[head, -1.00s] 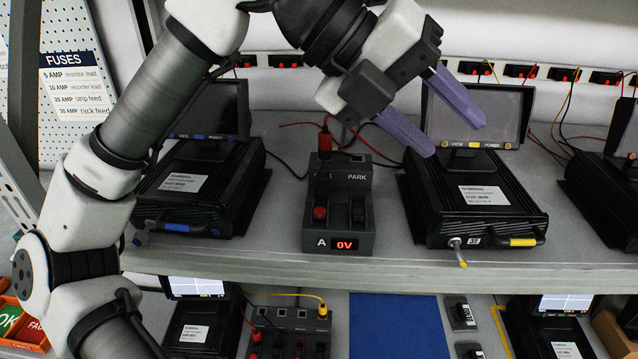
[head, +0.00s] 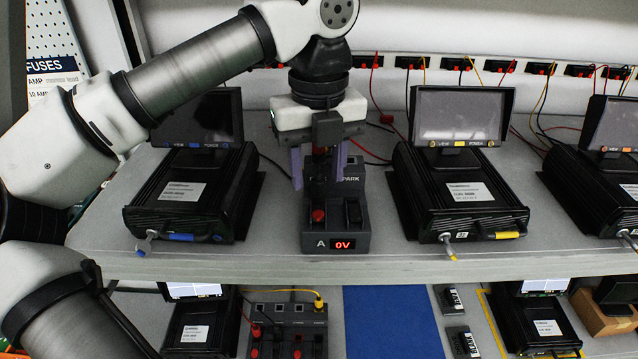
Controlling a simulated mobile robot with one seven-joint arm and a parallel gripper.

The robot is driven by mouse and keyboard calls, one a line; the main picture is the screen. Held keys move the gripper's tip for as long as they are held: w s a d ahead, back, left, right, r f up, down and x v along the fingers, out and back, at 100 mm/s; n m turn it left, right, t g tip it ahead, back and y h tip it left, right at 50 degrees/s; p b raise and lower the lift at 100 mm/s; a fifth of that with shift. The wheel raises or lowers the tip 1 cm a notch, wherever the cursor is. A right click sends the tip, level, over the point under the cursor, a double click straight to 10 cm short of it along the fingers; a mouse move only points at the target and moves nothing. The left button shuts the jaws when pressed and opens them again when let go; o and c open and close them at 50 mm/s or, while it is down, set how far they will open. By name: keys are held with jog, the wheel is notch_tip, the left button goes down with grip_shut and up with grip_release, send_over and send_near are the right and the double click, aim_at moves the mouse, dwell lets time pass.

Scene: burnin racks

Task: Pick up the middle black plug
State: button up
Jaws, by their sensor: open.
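A dark plug block (head: 312,243) marked "PARK", with a red "0V" display, stands on the upper shelf. A black plug (head: 353,211) sits at its front right, beside a red plug (head: 318,215) at its front left. My gripper (head: 319,172) points down over the rear left of this block, with its purple fingers apart. A dark shape (head: 321,168) shows between the fingers; I cannot tell if it is a plug or touches them. My gripper hides most of the rear of the block. Another block (head: 285,312) with several plugs stands on the lower shelf.
Black units with screens stand on both sides of the block, the left one (head: 190,198) and the right one (head: 455,195). Red and black leads cross the shelf behind. The shelf's front edge (head: 270,268) is near. A blue mat (head: 392,325) lies below.

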aim_at(319, 179)
jog(key=shift+f+p, duration=0.35)
jog(key=shift+f, duration=1.25)
jog(key=c, duration=0.9)
